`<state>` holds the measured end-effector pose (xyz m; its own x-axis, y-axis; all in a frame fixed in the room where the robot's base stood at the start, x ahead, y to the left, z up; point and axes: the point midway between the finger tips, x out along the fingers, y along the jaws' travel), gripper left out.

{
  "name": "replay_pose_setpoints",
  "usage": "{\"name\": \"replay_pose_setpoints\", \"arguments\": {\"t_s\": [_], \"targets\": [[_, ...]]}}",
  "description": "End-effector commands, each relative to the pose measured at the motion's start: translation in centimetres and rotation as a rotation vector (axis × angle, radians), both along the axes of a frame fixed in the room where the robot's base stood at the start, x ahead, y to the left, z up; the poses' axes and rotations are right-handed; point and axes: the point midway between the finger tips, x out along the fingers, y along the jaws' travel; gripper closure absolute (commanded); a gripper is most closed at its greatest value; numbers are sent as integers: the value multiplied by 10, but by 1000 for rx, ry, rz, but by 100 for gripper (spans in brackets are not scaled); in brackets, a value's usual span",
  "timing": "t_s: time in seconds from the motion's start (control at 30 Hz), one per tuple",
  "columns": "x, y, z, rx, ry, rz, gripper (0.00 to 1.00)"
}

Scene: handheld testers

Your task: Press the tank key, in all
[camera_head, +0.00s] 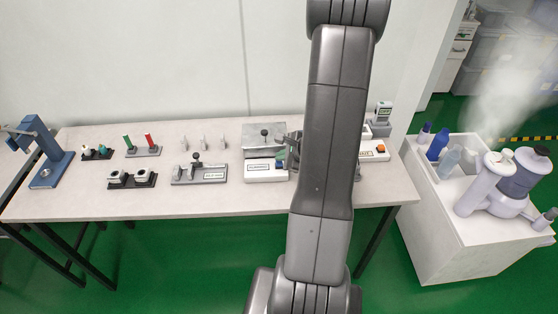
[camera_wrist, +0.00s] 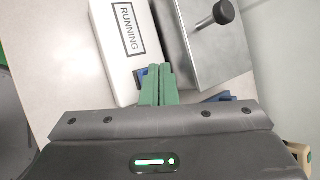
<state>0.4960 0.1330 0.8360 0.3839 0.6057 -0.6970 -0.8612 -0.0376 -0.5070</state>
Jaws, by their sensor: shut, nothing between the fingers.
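A white box labelled RUNNING (camera_wrist: 122,45) lies beside a steel tank with a black-knobbed handle (camera_wrist: 192,50) in the wrist view. In the head view the labelled white box (camera_head: 262,173) sits in front of the steel tank (camera_head: 258,146). A blue part (camera_wrist: 141,74) shows at the box's end, partly hidden behind my green fingertips; I cannot tell whether it is the tank key. My gripper (camera_wrist: 157,68) is shut and empty, with its tips over that end of the box. Whether they touch it is unclear. In the head view my arm hides part of this area.
A grey fixture (camera_head: 200,175) and several small stands line the table to the left, with a blue press (camera_head: 45,150) at the far left. Another white box with an orange button (camera_head: 375,151) is right of my arm. A white cart (camera_head: 440,235) with bottles stands farther right.

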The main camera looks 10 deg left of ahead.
Motion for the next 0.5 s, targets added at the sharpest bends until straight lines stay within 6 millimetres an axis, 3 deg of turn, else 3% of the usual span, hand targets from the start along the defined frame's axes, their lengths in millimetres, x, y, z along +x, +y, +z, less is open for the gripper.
{"name": "replay_pose_setpoints", "arguments": {"t_s": [0.1,0.5], "targets": [[0,0,9,0,0,0,100],[0,0,10,0,0,0,100]]}}
